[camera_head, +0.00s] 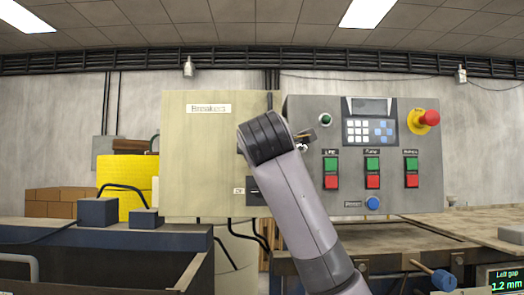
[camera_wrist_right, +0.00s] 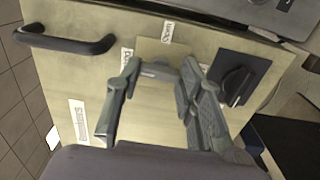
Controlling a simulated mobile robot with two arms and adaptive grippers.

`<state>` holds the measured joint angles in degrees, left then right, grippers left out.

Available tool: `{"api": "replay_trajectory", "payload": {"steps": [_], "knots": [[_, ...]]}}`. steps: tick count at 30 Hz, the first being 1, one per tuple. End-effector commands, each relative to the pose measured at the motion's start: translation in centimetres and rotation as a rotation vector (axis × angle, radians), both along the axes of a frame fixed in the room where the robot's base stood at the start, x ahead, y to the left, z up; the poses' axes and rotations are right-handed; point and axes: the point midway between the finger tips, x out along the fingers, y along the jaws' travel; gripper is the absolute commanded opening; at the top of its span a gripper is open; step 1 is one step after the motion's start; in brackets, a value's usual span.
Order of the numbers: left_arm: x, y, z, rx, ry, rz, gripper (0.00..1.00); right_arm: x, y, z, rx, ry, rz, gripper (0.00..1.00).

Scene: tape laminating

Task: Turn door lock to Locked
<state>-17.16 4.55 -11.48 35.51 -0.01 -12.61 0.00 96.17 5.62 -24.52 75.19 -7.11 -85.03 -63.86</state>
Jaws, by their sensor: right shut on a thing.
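The door lock (camera_wrist_right: 160,68) is a small dark knob on a tan square plate (camera_wrist_right: 165,48) on the beige breaker cabinet door, in the right wrist view. My right gripper (camera_wrist_right: 161,72) is shut on the knob, one finger on each side of it. Two small white labels sit beside the plate; I cannot read them surely. In the head view, the cabinet (camera_head: 200,150) stands left of the grey control panel. My right arm hides the lock and gripper there. My left gripper is not in view.
A dark rotary switch (camera_wrist_right: 237,84) sits right of the lock, near the right finger. A black door handle (camera_wrist_right: 66,42) is at upper left. The control panel (camera_head: 300,108) with buttons and a red emergency stop (camera_head: 432,117) stands close beside the cabinet.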

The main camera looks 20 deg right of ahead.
Motion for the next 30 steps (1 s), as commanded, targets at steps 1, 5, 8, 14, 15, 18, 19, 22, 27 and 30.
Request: {"api": "replay_trajectory", "payload": {"steps": [1,5,8,14,15,18,19,22,27,30], "knots": [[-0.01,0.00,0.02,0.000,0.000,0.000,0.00,0.02,0.10,-0.07,-0.012,0.005,0.002,0.07],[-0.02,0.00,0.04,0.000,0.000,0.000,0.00,0.03,0.14,-0.10,-0.033,0.012,0.003,0.07],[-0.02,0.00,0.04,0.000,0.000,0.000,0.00,0.05,0.16,-0.13,-0.041,0.015,0.004,0.07],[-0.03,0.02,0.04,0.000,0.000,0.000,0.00,0.05,0.15,-0.15,-0.043,0.016,0.003,0.07],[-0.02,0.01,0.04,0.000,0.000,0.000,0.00,0.05,0.15,-0.15,-0.043,0.016,0.003,0.07],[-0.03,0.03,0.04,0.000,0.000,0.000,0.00,0.06,0.14,-0.16,-0.043,0.016,0.003,0.07],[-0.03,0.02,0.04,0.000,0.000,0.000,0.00,0.06,0.14,-0.16,-0.043,0.016,0.003,0.35],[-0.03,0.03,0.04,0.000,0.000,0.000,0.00,0.06,0.12,-0.15,-0.042,0.015,0.003,0.42],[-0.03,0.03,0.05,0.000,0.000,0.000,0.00,0.04,0.09,-0.10,-0.042,0.014,0.002,0.53],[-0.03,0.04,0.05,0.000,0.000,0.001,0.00,0.03,0.06,-0.08,-0.041,0.014,0.001,0.55]]}}
